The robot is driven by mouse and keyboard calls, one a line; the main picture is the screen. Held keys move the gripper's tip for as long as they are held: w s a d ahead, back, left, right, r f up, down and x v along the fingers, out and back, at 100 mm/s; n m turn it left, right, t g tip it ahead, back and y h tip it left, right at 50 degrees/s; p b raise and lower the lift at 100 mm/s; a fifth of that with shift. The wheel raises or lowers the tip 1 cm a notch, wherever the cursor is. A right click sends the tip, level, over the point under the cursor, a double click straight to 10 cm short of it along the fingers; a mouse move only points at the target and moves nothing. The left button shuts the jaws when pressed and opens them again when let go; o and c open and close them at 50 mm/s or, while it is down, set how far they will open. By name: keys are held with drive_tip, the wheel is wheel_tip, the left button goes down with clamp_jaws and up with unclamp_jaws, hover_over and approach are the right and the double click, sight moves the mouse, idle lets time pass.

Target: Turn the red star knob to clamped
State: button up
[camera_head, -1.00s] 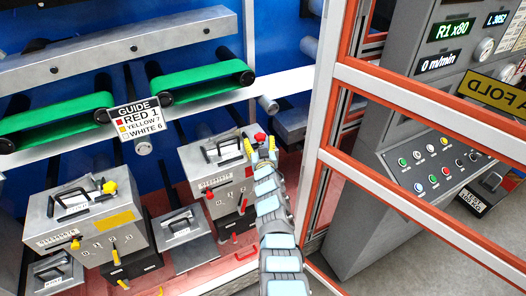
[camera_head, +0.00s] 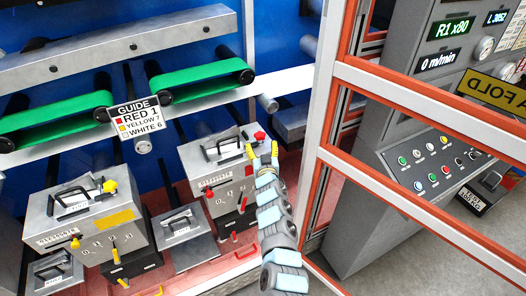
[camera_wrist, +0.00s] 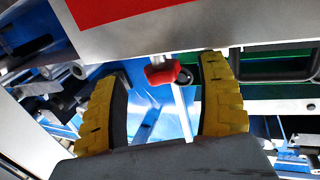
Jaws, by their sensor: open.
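The red star knob (camera_head: 260,136) sits at the top right corner of the right-hand grey box (camera_head: 215,160). My gripper (camera_head: 262,149), with yellow-padded fingers, is just in front of and below the knob in the head view. The fingers are apart and nothing is held. The knob's marking for clamped cannot be read.
A second grey box (camera_head: 85,215) with a yellow knob (camera_head: 110,186) stands to the left. An orange-red frame (camera_head: 400,82) and a control console (camera_head: 440,165) stand close on the right.

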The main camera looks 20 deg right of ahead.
sight(260, 141)
drive_tip(key=shift+s+d+r, duration=0.1)
drive_tip(key=shift+s+r, duration=0.2)
drive_tip(key=shift+s+a+f, duration=0.1)
drive_tip(key=shift+s+f, duration=0.15)
drive_tip(key=shift+s, duration=0.2)
drive_tip(key=shift+s+a+f, duration=0.1)
drive_tip(key=shift+s+f, duration=0.1)
drive_tip(key=shift+s, duration=0.25)
drive_tip(key=shift+s+a+r, duration=0.15)
drive_tip(key=shift+s+r, duration=0.15)
drive_tip(key=shift+r, duration=0.2)
drive_tip(key=shift+a, duration=0.1)
